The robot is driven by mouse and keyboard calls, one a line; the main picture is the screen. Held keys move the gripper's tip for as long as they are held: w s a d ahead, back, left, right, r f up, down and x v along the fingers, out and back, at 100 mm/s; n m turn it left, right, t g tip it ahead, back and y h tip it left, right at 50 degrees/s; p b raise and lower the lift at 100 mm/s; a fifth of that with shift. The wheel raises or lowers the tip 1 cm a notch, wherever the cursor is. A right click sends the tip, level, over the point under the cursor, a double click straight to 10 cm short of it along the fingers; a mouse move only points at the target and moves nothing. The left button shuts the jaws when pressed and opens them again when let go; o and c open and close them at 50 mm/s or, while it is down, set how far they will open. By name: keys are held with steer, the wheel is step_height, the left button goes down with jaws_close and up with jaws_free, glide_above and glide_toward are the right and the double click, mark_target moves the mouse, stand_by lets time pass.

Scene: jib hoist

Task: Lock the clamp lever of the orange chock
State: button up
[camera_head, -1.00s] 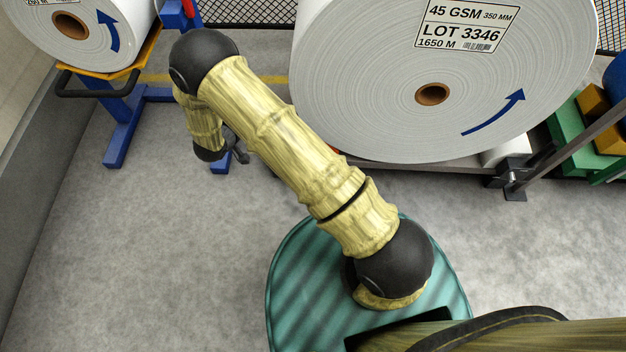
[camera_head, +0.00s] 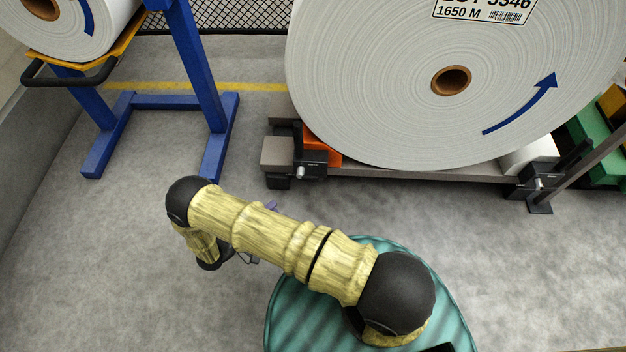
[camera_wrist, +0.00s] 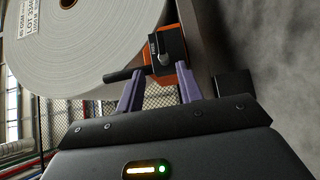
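The orange chock (camera_head: 322,148) sits against the lower left of the big paper roll. Its black clamp (camera_head: 312,162) is on the near side, and a dark lever (camera_head: 297,142) stands up there. In the wrist view the chock (camera_wrist: 187,79) is ahead of my gripper (camera_wrist: 160,85), and the lever (camera_wrist: 122,76) points left from the clamp body (camera_wrist: 165,50). My gripper is open, its two purple fingers apart with nothing seen held between them. The left fingertip overlaps the lever in that view; I cannot tell whether they touch. In the head view my arm mostly hides the gripper.
The big white roll (camera_head: 400,90) rests over a grey rail (camera_head: 420,173). Another black clamp (camera_head: 540,182) stands at the rail's right end. A blue stand (camera_head: 200,75) carries a smaller roll at left. Grey floor (camera_head: 110,240) is clear left of my arm.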

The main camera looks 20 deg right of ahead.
mark_target(311, 179)
steer(key=shift+w+d, duration=0.1)
steer(key=shift+d, duration=0.05)
steer(key=b+x, duration=0.6)
steer(key=x, duration=1.1)
steer(key=shift+d+b, duration=0.1)
steer(key=shift+b, duration=0.2)
jaws_close()
